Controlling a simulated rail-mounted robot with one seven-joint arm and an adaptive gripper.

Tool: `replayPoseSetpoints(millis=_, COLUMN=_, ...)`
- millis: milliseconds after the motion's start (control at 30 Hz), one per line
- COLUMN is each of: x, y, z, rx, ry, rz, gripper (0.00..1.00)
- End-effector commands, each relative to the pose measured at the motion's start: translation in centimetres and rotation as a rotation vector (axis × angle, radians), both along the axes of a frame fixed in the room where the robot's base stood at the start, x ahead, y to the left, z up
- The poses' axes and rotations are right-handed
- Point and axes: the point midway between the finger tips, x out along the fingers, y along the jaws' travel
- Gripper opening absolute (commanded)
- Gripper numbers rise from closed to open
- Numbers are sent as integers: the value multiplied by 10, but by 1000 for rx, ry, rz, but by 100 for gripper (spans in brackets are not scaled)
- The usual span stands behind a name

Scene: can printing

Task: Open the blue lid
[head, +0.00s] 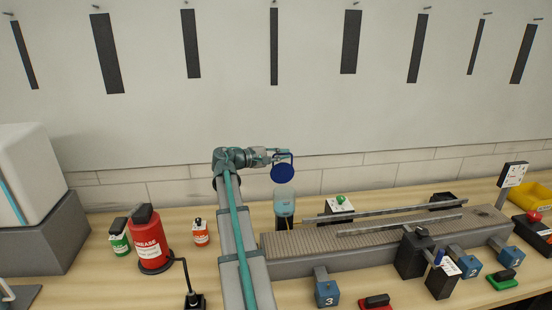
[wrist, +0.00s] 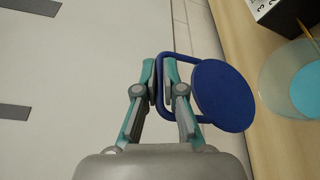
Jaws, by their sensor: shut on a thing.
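The blue lid (head: 283,173) is a dark blue disc with a loop handle, and it hangs tilted in the air above the clear container (head: 285,203). My gripper (head: 282,155) is shut on the lid's handle, level with the lid's top edge. In the wrist view the fingers of my gripper (wrist: 165,85) pinch one side of the blue loop, and the lid disc (wrist: 223,95) lies to their right. The container (wrist: 280,80) shows apart from the lid, with light blue contents and an open top.
A conveyor (head: 370,240) with metal rails runs to the right of the container. The wall is close behind the table.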

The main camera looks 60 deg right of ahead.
Motion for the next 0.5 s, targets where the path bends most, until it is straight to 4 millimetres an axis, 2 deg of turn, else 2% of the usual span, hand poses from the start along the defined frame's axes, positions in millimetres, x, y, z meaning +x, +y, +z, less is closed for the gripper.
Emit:
replayPoseSetpoints(millis=167, x=-2, y=-7, z=0, rx=-2, ry=-1, rz=-7, gripper=0)
replayPoseSetpoints(millis=500, x=-3, y=-8, z=0, rx=-3, ry=-2, rz=-10, gripper=0)
